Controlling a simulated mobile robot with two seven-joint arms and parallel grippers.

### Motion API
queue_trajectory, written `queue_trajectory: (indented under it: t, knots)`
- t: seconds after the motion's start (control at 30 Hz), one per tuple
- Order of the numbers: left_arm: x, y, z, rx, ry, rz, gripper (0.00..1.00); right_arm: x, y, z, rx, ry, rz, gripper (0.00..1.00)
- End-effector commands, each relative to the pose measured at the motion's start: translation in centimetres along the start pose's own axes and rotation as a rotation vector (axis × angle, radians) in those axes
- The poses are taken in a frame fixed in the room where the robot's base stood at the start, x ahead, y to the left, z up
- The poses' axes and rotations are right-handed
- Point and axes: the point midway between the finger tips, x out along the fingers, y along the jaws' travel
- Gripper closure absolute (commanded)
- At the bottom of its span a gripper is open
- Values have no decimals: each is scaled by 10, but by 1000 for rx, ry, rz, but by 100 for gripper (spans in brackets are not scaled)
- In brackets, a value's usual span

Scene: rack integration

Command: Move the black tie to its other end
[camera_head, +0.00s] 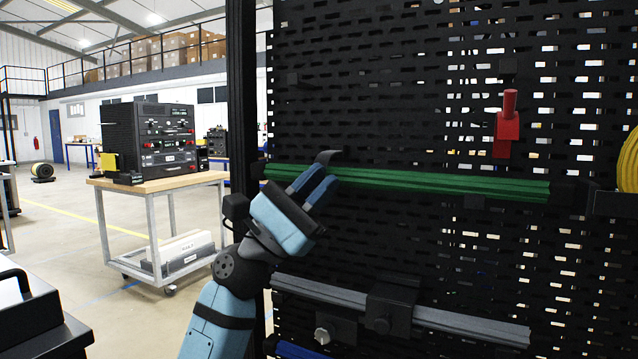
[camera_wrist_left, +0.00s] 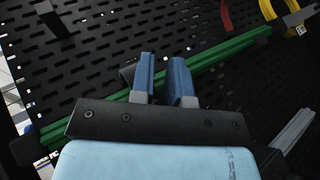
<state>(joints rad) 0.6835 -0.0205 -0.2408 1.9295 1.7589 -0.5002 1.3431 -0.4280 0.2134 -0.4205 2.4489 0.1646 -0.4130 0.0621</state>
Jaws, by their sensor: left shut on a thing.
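The green rail (camera_head: 430,183) runs across the black perforated panel; it also shows in the wrist view (camera_wrist_left: 206,62). The black tie (camera_head: 328,157) is a small dark curved piece at the rail's left part, and it shows beside the fingers in the wrist view (camera_wrist_left: 127,73). My left gripper (camera_head: 316,184) has its blue fingers at the rail, shut on the tie with a narrow gap between the tips (camera_wrist_left: 164,75). The gripped part is mostly hidden by the fingers. My right gripper is not in view.
A red part (camera_head: 507,130) hangs above the rail, and a yellow coil (camera_head: 628,165) is at the far right. A grey rail (camera_head: 455,322) with a black block (camera_head: 390,308) runs below. A wooden-topped table (camera_head: 160,180) with a black unit stands behind at left.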

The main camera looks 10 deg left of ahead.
Motion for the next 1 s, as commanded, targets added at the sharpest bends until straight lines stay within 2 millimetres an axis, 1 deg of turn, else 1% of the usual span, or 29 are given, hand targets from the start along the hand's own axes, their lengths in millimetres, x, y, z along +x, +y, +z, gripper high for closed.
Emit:
queue_trajectory:
  t: [0.03,0.23,0.27,0.3,0.33,0.37,1.0]
  knots:
    - [-4,-4,-7,-9,12,-5,100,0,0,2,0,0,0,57]
    - [-5,-4,-7,-9,13,-5,100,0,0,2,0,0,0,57]
    - [-5,-4,-7,-9,13,-5,80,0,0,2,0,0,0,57]
    - [-5,-4,-7,-9,13,-5,71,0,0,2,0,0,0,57]
    - [-5,-4,-7,-8,13,-4,64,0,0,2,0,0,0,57]
    - [-5,-4,-7,-8,14,-3,61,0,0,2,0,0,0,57]
    - [-4,2,-6,-1,14,7,61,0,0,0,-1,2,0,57]
